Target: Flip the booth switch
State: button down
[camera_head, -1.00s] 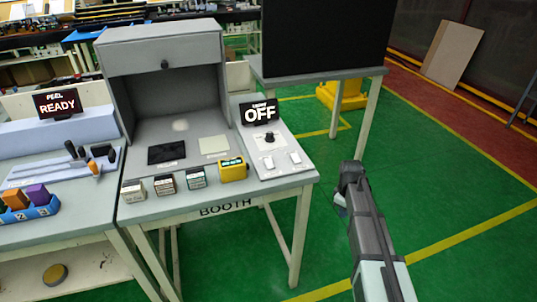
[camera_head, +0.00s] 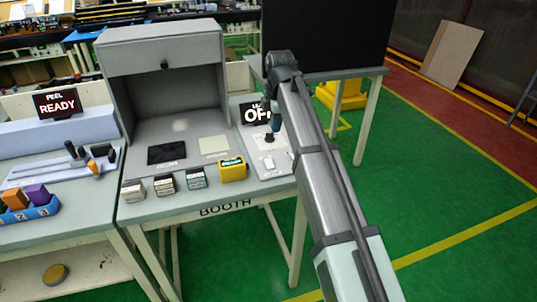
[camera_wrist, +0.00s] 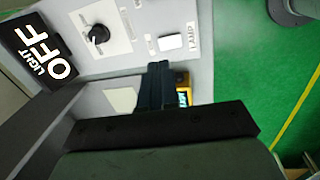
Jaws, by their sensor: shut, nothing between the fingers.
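The booth control panel (camera_head: 262,180) is at the right of the booth table. It carries a sign (camera_head: 251,113) reading OFF, partly hidden by my arm in the head view; the wrist view shows the sign (camera_wrist: 38,52) as LIGHT OFF. A black knob (camera_wrist: 98,35) is on a white plate. A white switch (camera_wrist: 170,42) sits beside a label that seems to read LAMP. One white switch (camera_head: 268,163) shows in the head view; my arm covers the panel's right part. My gripper (camera_head: 276,123) is shut and empty above the panel; its fingers (camera_wrist: 156,80) point toward the switch side.
A yellow device (camera_head: 232,170) and several small boxes (camera_head: 165,185) line the front edge of the table. The grey booth hood (camera_head: 160,48) stands behind. A dark screen (camera_head: 325,35) is close behind my arm. Green floor is open at the right.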

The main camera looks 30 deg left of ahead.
aim_at(268, 160)
jog(key=shift+n, duration=0.4)
jog(key=a+f, duration=0.1)
jog(key=f, duration=0.7)
jog(key=a+f, duration=0.1)
jog(key=f, duration=0.3)
jog(key=shift+a+f, duration=0.3)
jog(key=shift+f, duration=0.05)
jog(key=shift+f, duration=0.1)
